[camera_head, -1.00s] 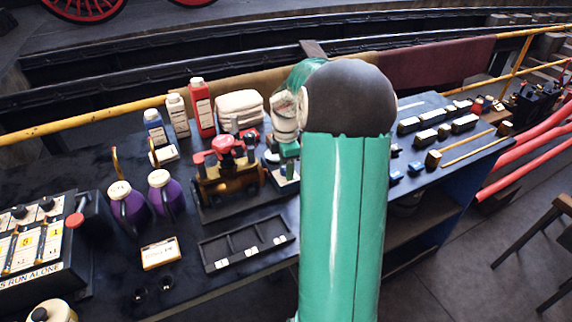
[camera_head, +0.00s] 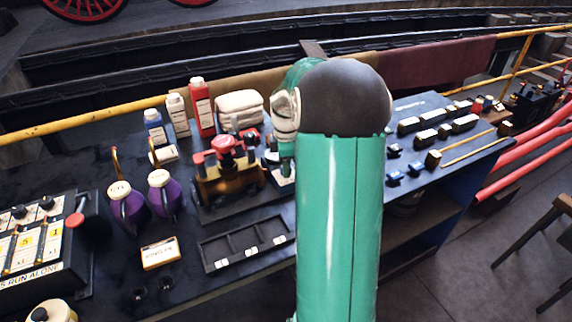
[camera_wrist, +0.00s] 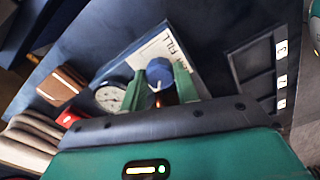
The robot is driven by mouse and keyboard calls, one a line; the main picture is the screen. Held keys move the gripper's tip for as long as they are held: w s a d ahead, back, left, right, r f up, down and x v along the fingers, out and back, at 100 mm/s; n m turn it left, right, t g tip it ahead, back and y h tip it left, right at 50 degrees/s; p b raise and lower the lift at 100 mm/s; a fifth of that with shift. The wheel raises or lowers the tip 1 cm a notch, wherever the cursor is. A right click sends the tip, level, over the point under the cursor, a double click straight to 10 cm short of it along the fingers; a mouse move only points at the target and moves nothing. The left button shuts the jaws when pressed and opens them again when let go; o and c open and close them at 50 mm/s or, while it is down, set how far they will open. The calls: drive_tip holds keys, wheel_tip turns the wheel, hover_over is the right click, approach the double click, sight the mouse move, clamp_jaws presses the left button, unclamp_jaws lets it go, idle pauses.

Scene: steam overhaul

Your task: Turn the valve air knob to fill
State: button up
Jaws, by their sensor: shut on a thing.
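In the wrist view the blue round valve knob (camera_wrist: 159,70) with a pale pointer mark sits between the two green fingers of my gripper (camera_wrist: 159,78), which is shut on it. Behind it lies a pale label plate (camera_wrist: 153,48) with the word FILL at its upper right. A round white dial gauge (camera_wrist: 109,97) is just left of the left finger. The pointer's exact setting is too small to read. In the head view my arm hides the knob and most of my gripper.
A brass and red fitting (camera_head: 228,172) stands on the dark bench left of my arm. Purple jugs (camera_head: 127,205), a red bottle (camera_head: 202,108) and a compartment tray (camera_head: 246,244) are nearby. Small blocks (camera_head: 409,125) lie to the right. A yellow rail (camera_head: 85,122) runs behind.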

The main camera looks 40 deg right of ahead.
drive_tip(key=m, duration=0.5)
drive_tip(key=shift+m, duration=0.3)
drive_tip(key=m, duration=1)
drive_tip(key=shift+m, duration=0.4)
drive_tip(key=m, duration=0.5)
drive_tip(key=o, duration=1)
drive_tip(key=shift+c, duration=0.2)
wheel_tip(320, 180, up, 14)
